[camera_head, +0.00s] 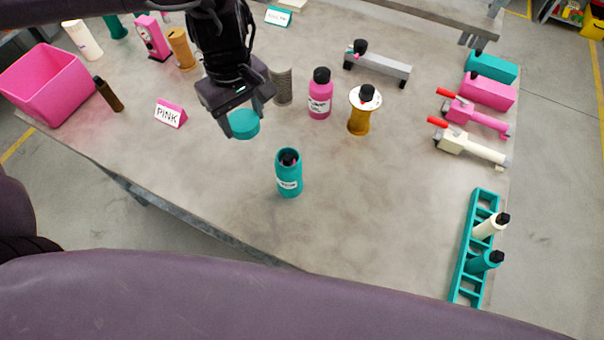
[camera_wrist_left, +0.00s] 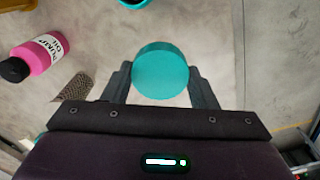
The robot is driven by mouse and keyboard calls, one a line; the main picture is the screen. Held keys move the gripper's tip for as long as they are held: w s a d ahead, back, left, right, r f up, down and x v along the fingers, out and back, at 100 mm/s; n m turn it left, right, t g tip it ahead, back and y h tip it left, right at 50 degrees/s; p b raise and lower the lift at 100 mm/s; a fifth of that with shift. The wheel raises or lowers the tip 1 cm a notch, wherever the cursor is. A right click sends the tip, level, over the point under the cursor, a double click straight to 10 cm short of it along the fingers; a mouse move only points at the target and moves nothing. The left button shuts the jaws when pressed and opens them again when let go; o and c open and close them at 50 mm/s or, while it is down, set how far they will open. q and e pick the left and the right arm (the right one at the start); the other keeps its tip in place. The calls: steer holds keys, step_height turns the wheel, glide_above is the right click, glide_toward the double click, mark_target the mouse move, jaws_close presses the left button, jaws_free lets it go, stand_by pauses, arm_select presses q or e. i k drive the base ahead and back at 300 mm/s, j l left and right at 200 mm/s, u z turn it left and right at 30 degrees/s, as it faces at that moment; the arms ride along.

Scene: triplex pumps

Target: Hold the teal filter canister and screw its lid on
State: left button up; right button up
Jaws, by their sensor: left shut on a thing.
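My left gripper (camera_head: 243,113) is shut on a round teal lid (camera_head: 244,125), apparently held above the table. In the left wrist view the lid (camera_wrist_left: 161,70) sits between the two fingers. The teal canister (camera_head: 289,183) stands upright on the table, to the right of and nearer than the lid. It has a white label, and its top looks open with something black inside. The lid is apart from it. Part of a teal rim (camera_wrist_left: 133,3) shows at the top edge of the left wrist view. My right gripper is not in view.
A pink bottle (camera_head: 320,100) and an amber cylinder with a pale disc (camera_head: 359,122) stand behind the canister. A patterned grey cylinder (camera_head: 283,88) is close beside my left gripper. A teal rack (camera_head: 464,262) holds bottles at right. The table in front of the canister is clear.

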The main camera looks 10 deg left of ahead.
mark_target(289, 184)
steer(key=z, duration=1.05)
steer(key=k, duration=0.5)
